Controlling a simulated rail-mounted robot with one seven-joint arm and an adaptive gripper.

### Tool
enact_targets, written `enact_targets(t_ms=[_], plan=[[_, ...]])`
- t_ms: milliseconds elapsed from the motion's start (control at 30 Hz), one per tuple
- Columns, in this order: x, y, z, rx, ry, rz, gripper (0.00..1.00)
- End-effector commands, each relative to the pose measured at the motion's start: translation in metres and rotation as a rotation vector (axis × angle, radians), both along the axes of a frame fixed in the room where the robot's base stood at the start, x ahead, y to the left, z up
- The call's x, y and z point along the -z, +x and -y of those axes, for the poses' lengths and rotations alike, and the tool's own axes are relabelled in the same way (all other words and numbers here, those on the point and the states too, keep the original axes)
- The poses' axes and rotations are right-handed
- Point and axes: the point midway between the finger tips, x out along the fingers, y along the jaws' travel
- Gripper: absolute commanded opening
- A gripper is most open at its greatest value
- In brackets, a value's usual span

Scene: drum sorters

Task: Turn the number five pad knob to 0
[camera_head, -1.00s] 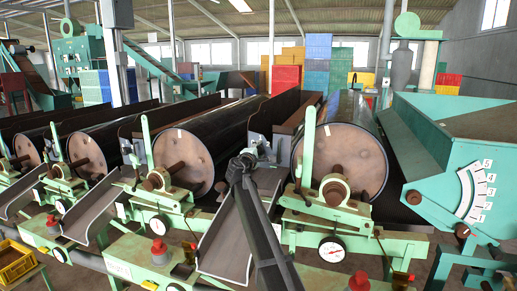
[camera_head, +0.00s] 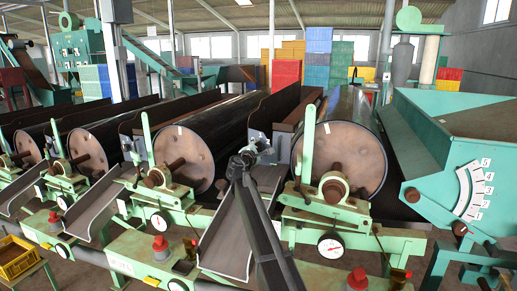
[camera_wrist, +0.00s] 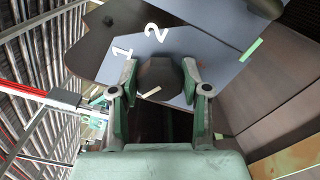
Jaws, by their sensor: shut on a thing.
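In the wrist view, a dark faceted knob (camera_wrist: 160,78) with a pale pointer line sits between the fingertips of my gripper (camera_wrist: 160,82). My gripper is shut on the knob, with one green finger on each side. The pointer line slants on the lower part of the knob. White numerals 1 and 2 (camera_wrist: 138,40) show on the grey-blue plate above and left of the knob; other numerals are not seen. In the head view, my gripper (camera_head: 250,152) is at the middle machine, at the upper end of a sloping chute; the knob cannot be made out there.
Large drums (camera_head: 345,158) with green frames stand in a row. A sloping metal chute (camera_head: 228,245) lies beside my arm. A green hopper (camera_head: 440,160) with a numbered scale stands at the right. A yellow crate (camera_head: 15,260) is at the lower left.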

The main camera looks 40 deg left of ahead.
Motion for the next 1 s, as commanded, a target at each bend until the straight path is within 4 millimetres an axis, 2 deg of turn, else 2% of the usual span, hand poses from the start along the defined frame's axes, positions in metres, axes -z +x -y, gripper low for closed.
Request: enact_targets(t_ms=[33,67,100,567,767,1000], plan=[[-0.002,0.001,-0.001,-0.002,-0.001,0.004,0.57],[-0.002,0.001,-0.001,-0.002,-0.001,0.004,0.68],[-0.002,0.001,-0.001,-0.001,-0.002,0.004,0.72],[0.000,-0.007,0.003,0.000,0.000,0.001,0.72],[0.000,-0.030,0.013,-0.002,0.001,0.001,0.72],[-0.001,-0.073,0.031,-0.002,0.000,0.002,0.72]])
